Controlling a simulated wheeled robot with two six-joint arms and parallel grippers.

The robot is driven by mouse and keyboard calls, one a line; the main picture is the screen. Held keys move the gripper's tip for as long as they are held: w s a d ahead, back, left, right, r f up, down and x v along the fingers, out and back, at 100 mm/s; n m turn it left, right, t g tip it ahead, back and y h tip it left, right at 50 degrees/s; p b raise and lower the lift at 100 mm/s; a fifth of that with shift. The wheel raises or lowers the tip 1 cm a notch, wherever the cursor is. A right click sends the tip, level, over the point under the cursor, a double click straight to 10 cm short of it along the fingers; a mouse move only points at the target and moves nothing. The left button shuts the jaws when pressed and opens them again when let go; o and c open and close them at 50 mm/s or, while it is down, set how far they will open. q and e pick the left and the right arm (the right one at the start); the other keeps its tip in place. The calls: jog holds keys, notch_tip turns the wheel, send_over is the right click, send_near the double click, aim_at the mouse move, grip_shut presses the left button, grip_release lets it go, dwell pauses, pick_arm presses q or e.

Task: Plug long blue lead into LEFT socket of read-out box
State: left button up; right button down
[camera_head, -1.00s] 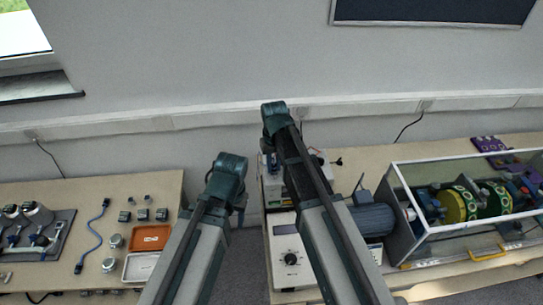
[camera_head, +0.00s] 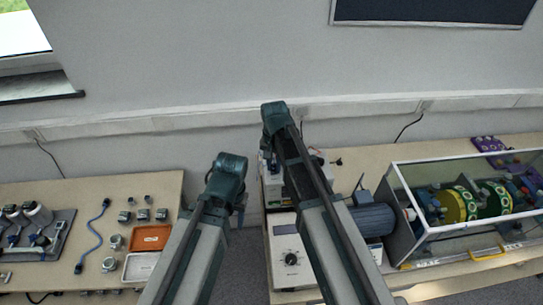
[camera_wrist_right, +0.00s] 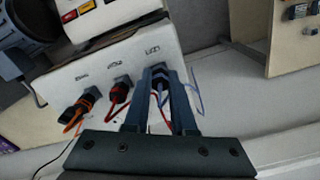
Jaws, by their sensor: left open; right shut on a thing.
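The white read-out box (camera_wrist_right: 118,56) fills the upper middle of the right wrist view, with a row of sockets on one face. My right gripper (camera_wrist_right: 160,74) is shut on a dark blue plug (camera_wrist_right: 160,84) at the socket furthest right in that picture. The fingers hide how deep the plug sits. A thin blue lead (camera_wrist_right: 197,92) loops beside the fingers. In the head view, my right gripper (camera_head: 269,162) is at the box (camera_head: 300,179), largely behind my arm. My left gripper (camera_head: 240,206) is open, over the gap between the tables.
A red plug (camera_wrist_right: 119,92) and an orange-wired plug (camera_wrist_right: 78,112) occupy the neighbouring sockets. Another blue lead (camera_head: 96,232) lies on the left table, near an orange tray (camera_head: 150,237) and a white tray (camera_head: 140,267). A motor (camera_head: 373,219) and a glazed rig stand to the right.

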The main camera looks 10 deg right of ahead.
aim_at(274, 165)
jog(key=shift+m, duration=0.5)
jog(key=c, duration=0.7)
grip_release()
jog(key=shift+o, duration=0.2)
jog(key=shift+r, duration=0.1)
jog(key=shift+r+p, duration=2.45)
jog(key=shift+p, duration=0.1)
